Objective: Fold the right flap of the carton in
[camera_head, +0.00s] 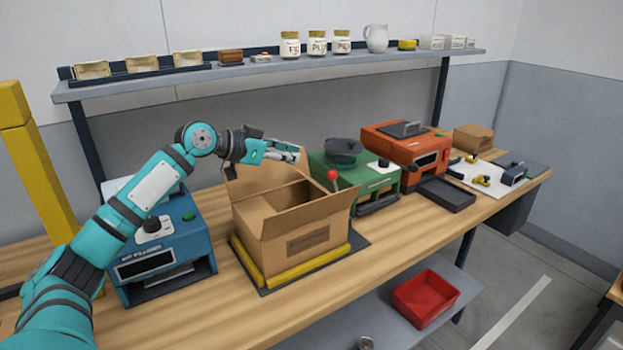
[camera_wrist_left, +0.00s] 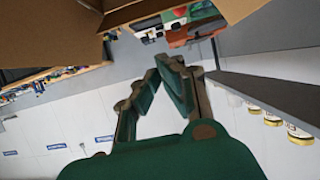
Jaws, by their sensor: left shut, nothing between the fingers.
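The brown carton (camera_head: 283,254) stands open on the bench, upright, with part of its inside visible. One flap (camera_head: 245,181) stands up at its back. Another flap (camera_head: 322,209) slants up and outward along the front right edge. My left gripper (camera_head: 297,153) is above the carton's far side, beside the top of the back flap, with its fingers pointing right. The fingers (camera_wrist_left: 165,66) are closed together and empty in the left wrist view, with brown cardboard (camera_wrist_left: 150,12) above them. I cannot tell whether the gripper touches the carton. My right gripper is not in view.
The carton sits between yellow bars (camera_head: 289,281) on a dark mat. A blue machine (camera_head: 160,248) stands left, a green machine (camera_head: 365,178) and an orange machine (camera_head: 402,145) right. A shelf (camera_head: 270,78) with jars runs above. A red bin (camera_head: 425,298) is below the bench.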

